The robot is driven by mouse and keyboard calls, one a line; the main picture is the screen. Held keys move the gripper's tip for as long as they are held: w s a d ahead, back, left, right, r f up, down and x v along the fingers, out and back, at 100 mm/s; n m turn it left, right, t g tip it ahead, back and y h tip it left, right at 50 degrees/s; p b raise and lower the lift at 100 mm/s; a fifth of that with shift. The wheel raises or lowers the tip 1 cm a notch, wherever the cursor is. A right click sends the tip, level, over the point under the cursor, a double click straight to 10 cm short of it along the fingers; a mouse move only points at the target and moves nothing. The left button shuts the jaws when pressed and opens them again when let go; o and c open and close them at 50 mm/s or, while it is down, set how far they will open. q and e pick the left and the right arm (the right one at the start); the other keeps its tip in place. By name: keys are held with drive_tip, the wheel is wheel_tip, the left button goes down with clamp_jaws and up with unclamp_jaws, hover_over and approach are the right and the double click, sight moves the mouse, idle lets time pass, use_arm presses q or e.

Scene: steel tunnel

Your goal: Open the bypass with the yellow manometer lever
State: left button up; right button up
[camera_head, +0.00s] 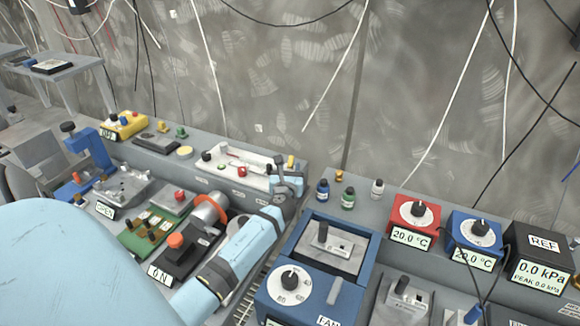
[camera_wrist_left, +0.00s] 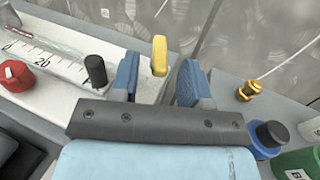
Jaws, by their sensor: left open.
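The yellow lever (camera_head: 291,161) stands at the right end of the white manometer unit (camera_head: 225,160) on the back ledge. In the left wrist view, the yellow lever (camera_wrist_left: 159,55) is upright between and just beyond my fingertips. My left gripper (camera_head: 287,178) is open around its line, with a blue finger on each side. In the wrist view the left gripper (camera_wrist_left: 160,82) shows gaps on both sides of the lever, and I cannot tell whether either finger touches it. My right gripper is not in view.
A black knob (camera_wrist_left: 95,70) stands close left of the fingers, with a red knob (camera_wrist_left: 15,76) farther left. A brass fitting (camera_wrist_left: 249,91) and small bottles, one green (camera_head: 348,198), stand to the right. Hanging cables cross the right side.

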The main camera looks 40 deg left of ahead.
use_arm(q)
drive_tip(key=shift+w+a, duration=0.35)
drive_tip(key=shift+w, duration=0.1)
clamp_jaws()
drive_tip(key=shift+s+a+r+m+t+h+p, duration=0.1)
drive_tip(key=shift+a+r+m+t+h+p, duration=0.25)
drive_tip(key=shift+m+h+p, duration=0.2)
drive_tip(key=shift+s+a+f+m+t+h, duration=0.1)
drive_tip(key=shift+f+m+t+h, duration=0.1)
drive_tip(key=shift+m+t+h, duration=0.4)
drive_tip(key=shift+s+a+f+m+t+h, duration=0.1)
drive_tip(key=shift+a+m+t+h, duration=0.15)
drive_tip(key=shift+h, duration=0.35)
drive_tip(key=shift+f+m+t+h, duration=0.1)
drive_tip(key=shift+m+h, duration=0.2)
drive_tip(key=shift+h, duration=0.25)
drive_tip(key=shift+r+m+h+b, duration=0.1)
drive_tip(key=shift+m+h+b, duration=0.2)
drive_tip(key=shift+h, duration=0.2)
